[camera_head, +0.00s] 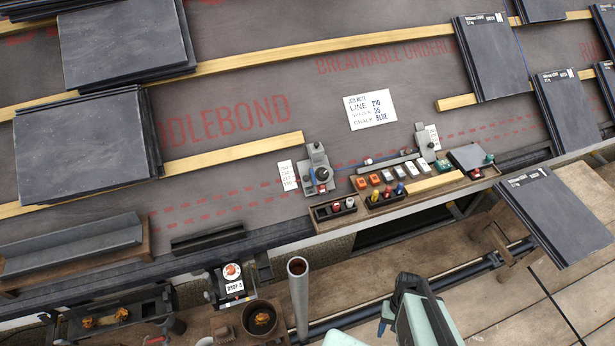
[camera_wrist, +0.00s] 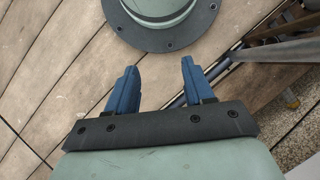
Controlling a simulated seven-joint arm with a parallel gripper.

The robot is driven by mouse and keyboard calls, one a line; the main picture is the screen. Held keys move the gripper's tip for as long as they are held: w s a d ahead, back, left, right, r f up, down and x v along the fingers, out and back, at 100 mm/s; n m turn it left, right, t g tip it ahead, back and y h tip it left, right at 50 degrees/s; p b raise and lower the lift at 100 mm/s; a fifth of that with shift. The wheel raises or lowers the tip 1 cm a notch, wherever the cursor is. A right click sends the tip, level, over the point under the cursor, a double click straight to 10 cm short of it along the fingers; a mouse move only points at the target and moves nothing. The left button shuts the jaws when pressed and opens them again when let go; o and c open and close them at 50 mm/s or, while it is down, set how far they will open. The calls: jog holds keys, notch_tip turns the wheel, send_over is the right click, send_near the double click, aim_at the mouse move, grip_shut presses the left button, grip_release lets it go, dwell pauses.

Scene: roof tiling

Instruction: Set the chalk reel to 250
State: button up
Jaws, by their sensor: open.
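The chalk reel appears to be the grey device (camera_head: 318,172) on the roof slope, with a dark knob and a small red and blue part at its front. A white card (camera_head: 288,176) with a column of numbers lies at its left; its small print and the reel's setting are too small to read surely. My gripper (camera_wrist: 158,88) is open and empty, its two blue fingers apart above wooden decking in the wrist view. In the head view my wrist is at the bottom edge, well below and right of the reel. The reel does not show in the wrist view.
A wooden tray (camera_head: 410,196) with coloured blocks and chalk bottles stands right of the reel. A job note (camera_head: 369,110) lies above. A second grey fitting (camera_head: 427,145) sits further right. An upright grey pipe (camera_head: 298,290) stands between my wrist and the left bench. Slate stacks flank the slope.

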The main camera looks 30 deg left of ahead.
jog(key=w+a+r+n+t, duration=0.3)
jog(key=w+a+r, duration=0.3)
jog(key=w+a, duration=0.45)
notch_tip(320, 180, up, 21)
jog(key=m+t+y, duration=0.4)
jog(key=m+t, duration=0.2)
jog(key=t, duration=0.1)
send_over(306, 178)
jog(key=s+d, duration=0.4)
jog(key=s, duration=0.2)
jog(key=x, duration=1.4)
jog(key=shift+a, duration=0.15)
jog(key=shift+c, duration=0.2)
grip_shut()
